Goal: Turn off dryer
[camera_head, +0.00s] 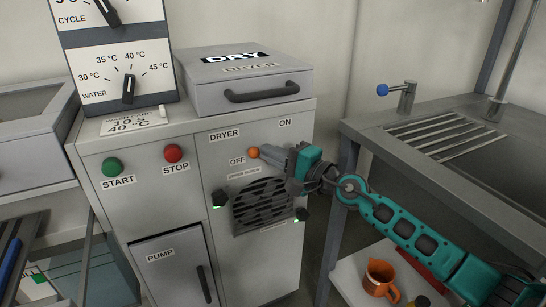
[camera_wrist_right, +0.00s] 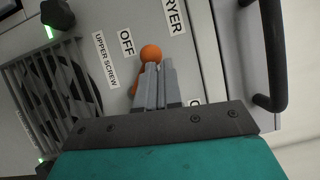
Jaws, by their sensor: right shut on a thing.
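The dryer switch has an orange ball tip (camera_head: 253,153), which sits right beside the OFF label (camera_head: 237,161) on the grey cabinet front. The ball also shows in the right wrist view (camera_wrist_right: 151,53), next to OFF. My right gripper (camera_head: 264,153) comes in from the right, and its narrow fingers (camera_wrist_right: 154,80) are shut on the switch just behind the ball. The ON label (camera_head: 285,124) is up to the right. My left gripper is not in view.
A vent grille (camera_head: 263,205) with knobs and green lights lies below the switch. Green START (camera_head: 112,167) and red STOP (camera_head: 173,153) buttons are to the left. The DRY box (camera_head: 247,80) sits on top. A steel sink (camera_head: 450,140) stands right, with an orange jug (camera_head: 380,278) below.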

